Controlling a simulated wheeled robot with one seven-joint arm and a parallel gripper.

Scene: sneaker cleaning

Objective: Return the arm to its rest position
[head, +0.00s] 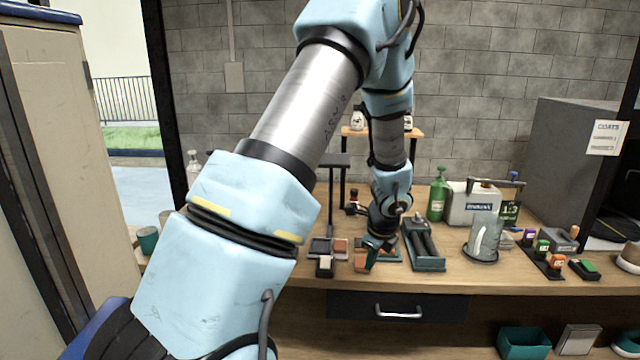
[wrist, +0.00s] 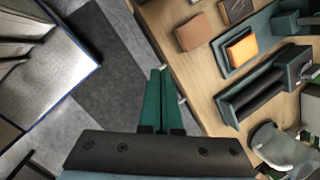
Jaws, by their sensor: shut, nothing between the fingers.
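My arm spans the head view from the lower left, up over the top and down toward the workbench (head: 470,283). My gripper (head: 375,246) hangs near the front part of the bench, among small items. In the wrist view my gripper (wrist: 162,78) shows two green fingers close together with nothing between them. Its tips point past the bench edge, with grey floor below. My arm hides part of the bench's left side in the head view.
A dark tray with rollers (head: 424,245) lies right of my gripper. A glass container (head: 484,238), a green bottle (head: 437,195) and a grey cabinet (head: 565,155) stand further right. A brown block (wrist: 194,32) and an orange block (wrist: 242,49) lie near the bench edge. A drawer handle (head: 398,313) sticks out below.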

